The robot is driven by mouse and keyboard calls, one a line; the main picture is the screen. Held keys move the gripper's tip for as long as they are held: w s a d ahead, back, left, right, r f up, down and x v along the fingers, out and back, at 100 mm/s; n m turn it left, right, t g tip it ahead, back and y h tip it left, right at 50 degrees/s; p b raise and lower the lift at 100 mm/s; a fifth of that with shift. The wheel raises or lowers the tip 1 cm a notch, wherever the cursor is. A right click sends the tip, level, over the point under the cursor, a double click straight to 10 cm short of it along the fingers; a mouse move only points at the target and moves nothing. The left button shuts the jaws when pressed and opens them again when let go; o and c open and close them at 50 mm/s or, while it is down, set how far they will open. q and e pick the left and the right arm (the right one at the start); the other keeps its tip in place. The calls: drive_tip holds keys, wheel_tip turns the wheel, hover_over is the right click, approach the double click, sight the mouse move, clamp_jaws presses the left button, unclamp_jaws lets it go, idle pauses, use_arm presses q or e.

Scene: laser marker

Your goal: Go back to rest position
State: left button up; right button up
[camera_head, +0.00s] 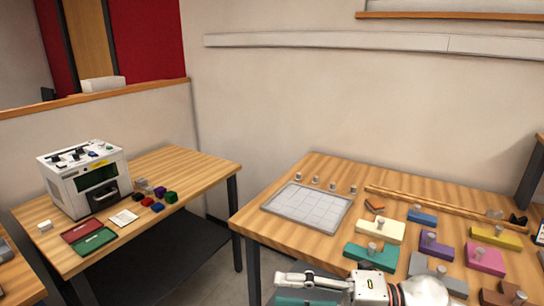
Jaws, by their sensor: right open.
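My right gripper (290,288) shows at the bottom of the head view, in front of the near edge of the right table (262,222). Its fingers point left and are open, with nothing seen held between them. Part of its white arm is cut off by the bottom edge. My left gripper is not in view. The white laser marker machine (84,180) stands on the left table (205,165), apart from my right gripper.
A grey gridded tray (308,208) lies on the right table, with several small metal cylinders behind it. Coloured blocks, including yellow (381,230), teal (371,257) and pink (486,259) ones, fill its right side. A floor gap separates the tables.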

drive_tip(key=w+d+f+m+t+h, duration=0.2)
drive_tip(key=d+f+m+t+h, duration=0.4)
drive_tip(key=m, duration=0.6)
drive_tip(key=w+d+f+m+t+h, duration=0.2)
drive_tip(key=d+f+m+t+h, duration=0.1)
drive_tip(key=f+m+t, duration=0.55)
drive_tip(key=s+d+f+m+g+h, duration=0.3)
drive_tip(key=s+f, duration=0.4)
drive_tip(key=f, duration=0.3)
drive_tip(key=s+d+f+m+g+h, duration=0.3)
drive_tip(key=s+d+f+m, duration=0.2)
drive_tip(key=f, duration=0.5)
drive_tip(key=s+m, duration=0.2)
drive_tip(key=m, duration=0.1)
drive_tip(key=shift+s+f, duration=0.35)
drive_tip(key=shift+f, duration=0.05)
